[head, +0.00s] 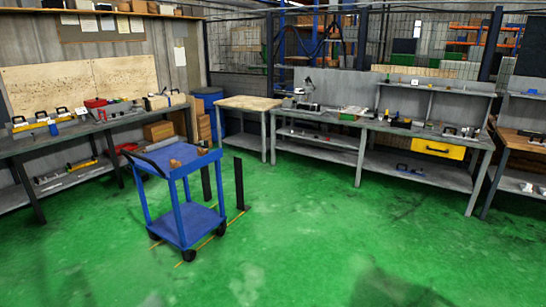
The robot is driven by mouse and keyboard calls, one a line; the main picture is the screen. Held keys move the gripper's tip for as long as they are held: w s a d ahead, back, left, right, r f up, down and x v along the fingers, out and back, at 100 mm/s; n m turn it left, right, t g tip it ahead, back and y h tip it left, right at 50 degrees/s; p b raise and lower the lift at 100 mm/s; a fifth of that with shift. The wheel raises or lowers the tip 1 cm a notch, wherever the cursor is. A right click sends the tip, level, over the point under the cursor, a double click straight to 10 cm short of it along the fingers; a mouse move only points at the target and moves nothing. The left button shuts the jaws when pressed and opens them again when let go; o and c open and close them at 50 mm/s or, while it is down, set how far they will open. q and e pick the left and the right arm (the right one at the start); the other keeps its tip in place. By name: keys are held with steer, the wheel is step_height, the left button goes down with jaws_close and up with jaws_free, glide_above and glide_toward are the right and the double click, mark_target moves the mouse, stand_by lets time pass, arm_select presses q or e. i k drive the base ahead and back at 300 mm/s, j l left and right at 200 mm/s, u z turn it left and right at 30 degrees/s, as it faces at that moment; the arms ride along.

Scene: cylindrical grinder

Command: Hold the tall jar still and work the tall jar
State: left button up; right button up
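I cannot make out a tall jar anywhere in the head view. The items on the benches are too small to tell apart as jars. Small brownish items (176,163) lie on the top of a blue cart, and their shape is unclear. Neither of my grippers is in view.
The blue cart (187,217) stands on the green floor (330,240), with dark posts (239,184) beside it. Cluttered grey benches line the left (85,128) and back (400,133). A yellow drawer (438,148) is at right. The floor in front is clear.

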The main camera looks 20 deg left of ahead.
mark_target(53, 128)
steer(key=i+j+u, duration=0.15)
steer(key=i+u, duration=0.15)
steer(key=u, duration=0.15)
steer(key=i+u, duration=0.3)
steer(key=u, duration=0.2)
steer(key=i+l+u, duration=0.1)
steer(key=i+u, duration=0.35)
steer(key=i+j+u, duration=0.2)
steer(key=i+u, duration=0.8)
steer(key=i, duration=0.2)
steer(key=i+l, duration=0.1)
steer(key=i, duration=1.5)
steer(key=i+j, duration=0.1)
steer(key=i, duration=0.45)
steer(key=i+j+z, duration=0.1)
steer(key=i, duration=0.4)
steer(key=i+j+z, duration=0.1)
steer(key=i, duration=0.45)
steer(key=i+j+z, duration=0.5)
steer(key=i+j, duration=0.45)
steer(key=i+j+z, duration=0.1)
steer(key=j, duration=0.25)
steer(key=i+j+z, duration=0.15)
steer(key=i+j+u, duration=0.1)
steer(key=i, duration=0.35)
